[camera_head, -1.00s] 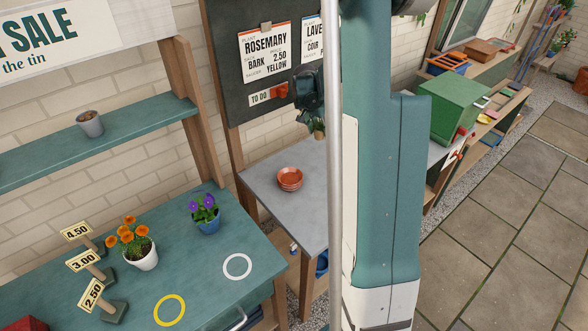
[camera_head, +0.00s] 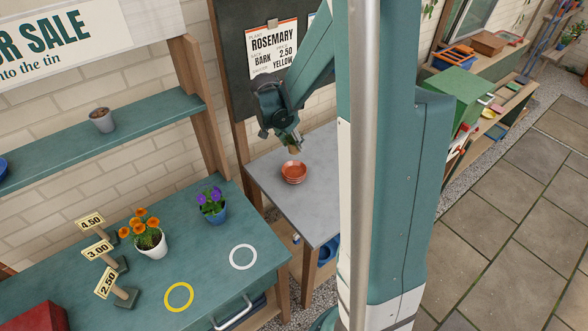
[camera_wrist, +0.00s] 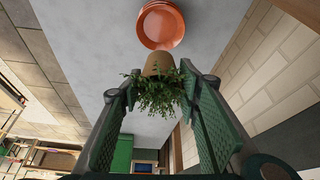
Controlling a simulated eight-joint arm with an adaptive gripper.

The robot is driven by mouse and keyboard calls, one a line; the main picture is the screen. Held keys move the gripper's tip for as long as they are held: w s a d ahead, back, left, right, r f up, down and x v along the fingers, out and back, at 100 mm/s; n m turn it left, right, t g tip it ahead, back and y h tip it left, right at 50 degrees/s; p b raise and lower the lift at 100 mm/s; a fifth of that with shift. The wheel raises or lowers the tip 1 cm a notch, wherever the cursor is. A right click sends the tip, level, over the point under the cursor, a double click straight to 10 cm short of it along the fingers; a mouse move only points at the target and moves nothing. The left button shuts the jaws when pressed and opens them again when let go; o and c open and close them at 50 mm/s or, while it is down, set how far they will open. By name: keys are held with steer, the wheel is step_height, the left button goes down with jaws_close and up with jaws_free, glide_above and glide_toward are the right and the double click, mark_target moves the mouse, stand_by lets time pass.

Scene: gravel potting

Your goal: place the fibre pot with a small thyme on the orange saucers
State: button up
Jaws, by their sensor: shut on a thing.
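The orange saucers (camera_head: 293,171) sit stacked on the grey bench top; they also show at the top of the wrist view (camera_wrist: 161,25). My gripper (camera_head: 292,145) is shut on the fibre pot (camera_wrist: 158,64), a small brown pot with green thyme (camera_wrist: 158,95). In the wrist view the pot is between the fingertips, close to the saucers in the picture and apart from them. In the head view the pot is mostly hidden by the gripper, just behind and above the saucers.
The grey bench (camera_head: 272,178) is clear around the saucers. On the teal table (camera_head: 200,255) stand a white pot of orange flowers (camera_head: 150,240), a blue pot of purple flowers (camera_head: 213,208) and price signs (camera_head: 103,252). A chalkboard with a Rosemary card (camera_head: 272,50) stands behind.

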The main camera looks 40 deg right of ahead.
mark_target(294, 153)
stand_by(0.3)
steer(key=shift+f, duration=2.95)
steer(key=shift+f+b, duration=0.45)
steer(key=shift+f, duration=1.6)
steer(key=shift+f, duration=0.2)
steer(key=o, duration=0.9)
steer(key=shift+r, duration=0.2)
